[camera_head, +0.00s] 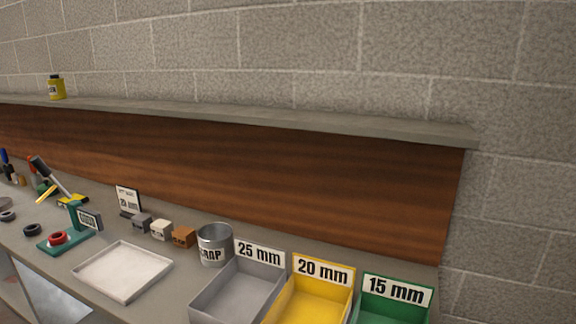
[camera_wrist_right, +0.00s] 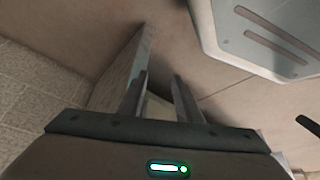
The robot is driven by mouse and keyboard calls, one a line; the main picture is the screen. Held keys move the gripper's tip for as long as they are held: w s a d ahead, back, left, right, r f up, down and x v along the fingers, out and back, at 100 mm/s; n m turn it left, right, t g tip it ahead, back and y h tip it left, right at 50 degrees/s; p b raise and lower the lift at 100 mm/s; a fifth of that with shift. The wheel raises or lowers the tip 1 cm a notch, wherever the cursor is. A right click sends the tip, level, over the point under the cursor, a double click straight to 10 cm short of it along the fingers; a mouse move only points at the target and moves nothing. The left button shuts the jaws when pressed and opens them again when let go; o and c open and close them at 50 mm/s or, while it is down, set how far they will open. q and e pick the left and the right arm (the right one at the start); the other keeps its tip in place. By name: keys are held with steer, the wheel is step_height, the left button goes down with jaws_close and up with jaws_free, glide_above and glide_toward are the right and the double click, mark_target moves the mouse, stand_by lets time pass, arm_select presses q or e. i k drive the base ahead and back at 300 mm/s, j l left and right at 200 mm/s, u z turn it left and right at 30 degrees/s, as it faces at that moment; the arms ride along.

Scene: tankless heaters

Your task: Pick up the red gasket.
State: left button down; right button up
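The red gasket (camera_head: 57,238) is a small ring at the left in the head view. Neither gripper shows in the head view. In the right wrist view my right gripper (camera_wrist_right: 158,80) has its two fingers apart with nothing between them. That view does not show the gasket, so I cannot tell how far the gripper is from it. My left gripper is not in view.
A white tray (camera_head: 123,271) lies right of the stand. Beyond it are small blocks (camera_head: 161,230), a scrap can (camera_head: 214,244), and grey (camera_head: 237,290), yellow (camera_head: 306,301) and green (camera_head: 390,303) bins. Dark rings (camera_head: 32,230) lie left of the gasket. A shelf (camera_head: 260,116) runs above the bench.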

mark_target(56, 239)
steer(key=j+u, duration=0.35)
steer(key=j, duration=0.35)
steer(key=i+j+u, duration=0.1)
steer(key=j+u, duration=0.25)
steer(key=j, duration=0.3)
